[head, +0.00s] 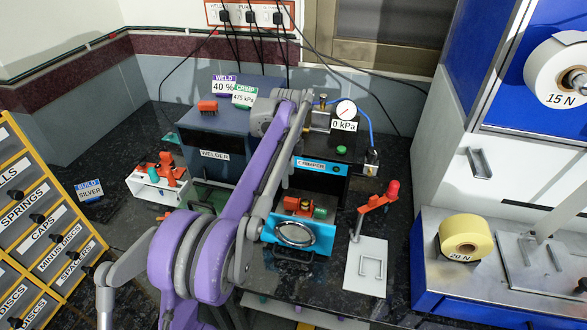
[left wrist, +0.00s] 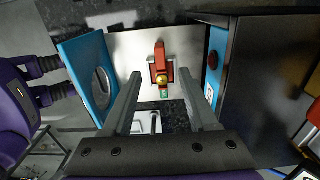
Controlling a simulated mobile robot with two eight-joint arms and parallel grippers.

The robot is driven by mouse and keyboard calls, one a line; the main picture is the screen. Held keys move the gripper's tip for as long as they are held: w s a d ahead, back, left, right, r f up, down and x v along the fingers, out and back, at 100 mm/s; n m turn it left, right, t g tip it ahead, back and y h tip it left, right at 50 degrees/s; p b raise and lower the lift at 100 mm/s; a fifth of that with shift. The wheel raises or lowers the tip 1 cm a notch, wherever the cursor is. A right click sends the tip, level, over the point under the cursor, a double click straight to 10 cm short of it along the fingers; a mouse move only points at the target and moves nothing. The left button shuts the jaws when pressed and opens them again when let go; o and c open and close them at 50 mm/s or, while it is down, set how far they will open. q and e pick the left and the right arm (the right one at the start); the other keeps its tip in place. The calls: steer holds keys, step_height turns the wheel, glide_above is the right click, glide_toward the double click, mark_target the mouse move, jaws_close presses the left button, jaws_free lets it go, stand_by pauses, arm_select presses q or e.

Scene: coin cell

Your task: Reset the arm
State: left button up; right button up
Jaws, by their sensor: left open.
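My left arm (head: 238,190) rises from the lower left of the head view and crosses in front of the welder (head: 215,135) toward the crimper (head: 320,168). My left gripper (left wrist: 160,76) shows best in the left wrist view. Its two grey fingers are spread apart, with nothing between them that looks held. Beyond them, a red clamp (left wrist: 160,65) with a gold knob stands on a pale plate (left wrist: 130,50). A blue plate with a round disc (left wrist: 88,70) is at the left there. I cannot make out the fingertips clearly in the head view. My right gripper is not clearly identifiable.
A dark box (left wrist: 262,80) stands close at the right of the wrist view. A white fixture (head: 143,186) with a red clamp stands left of the welder. A red-handled lever (head: 380,195) and a white plate (head: 352,285) are at the right. A labelled yellow drawer rack (head: 45,225) stands at the left.

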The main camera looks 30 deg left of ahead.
arm_select(q)
steer(key=s+d+r+n+t+p, duration=0.1)
steer(key=s+d+r+n+t, duration=0.2)
steer(key=s+d, duration=0.35)
steer(key=s+d+f+n+p, duration=0.1)
steer(key=s+d+f+n, duration=0.1)
steer(key=s, duration=0.5)
steer(key=s+d+f+n+t, duration=0.1)
steer(key=s+d+f+n, duration=0.2)
steer(key=s+n, duration=0.3)
steer(key=s+d+f+n+t+p, duration=0.1)
steer(key=s+d+f+n, duration=0.1)
steer(key=s, duration=0.7)
steer(key=shift+s+d+f+n+p, duration=0.25)
steer(key=shift+d+f+n+p, duration=0.1)
steer(key=shift+d+n, duration=0.6)
steer(key=shift+a, duration=0.2)
